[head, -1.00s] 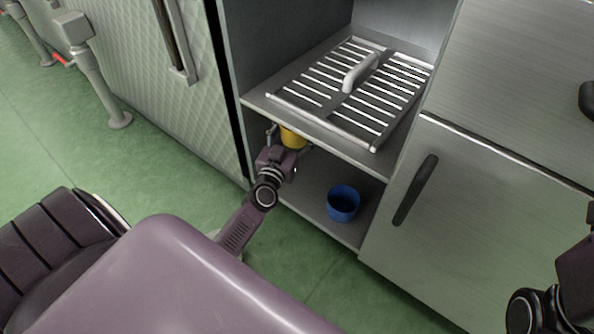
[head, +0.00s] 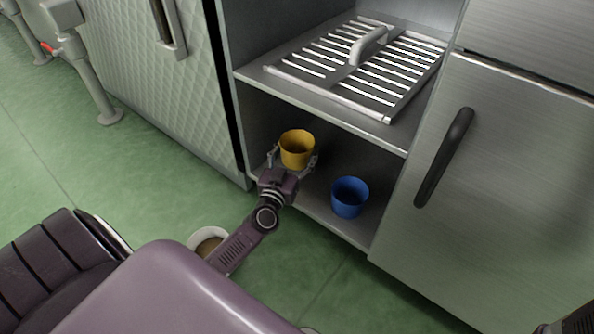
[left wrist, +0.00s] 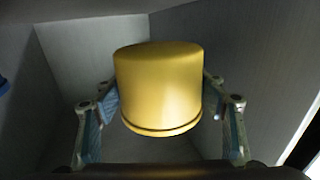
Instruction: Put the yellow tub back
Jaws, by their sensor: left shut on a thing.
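The yellow tub (head: 297,151) is upright with its open top up, inside the lower compartment of the open cabinet. My left gripper (head: 294,163) is shut on it, one finger on each side; the left wrist view shows the fingers against the sides of the tub (left wrist: 160,90). I cannot tell if the tub's bottom touches the compartment floor. A blue tub (head: 349,198) stands on the lower shelf (head: 325,218) to the right of the yellow one.
A slotted metal grate with a handle (head: 365,75) lies on the upper shelf (head: 330,108) above the tubs. A closed door (head: 490,170) is at the right, a quilted panel (head: 150,80) at the left. A pale round container (head: 208,236) stands on the green floor, partly behind my arm.

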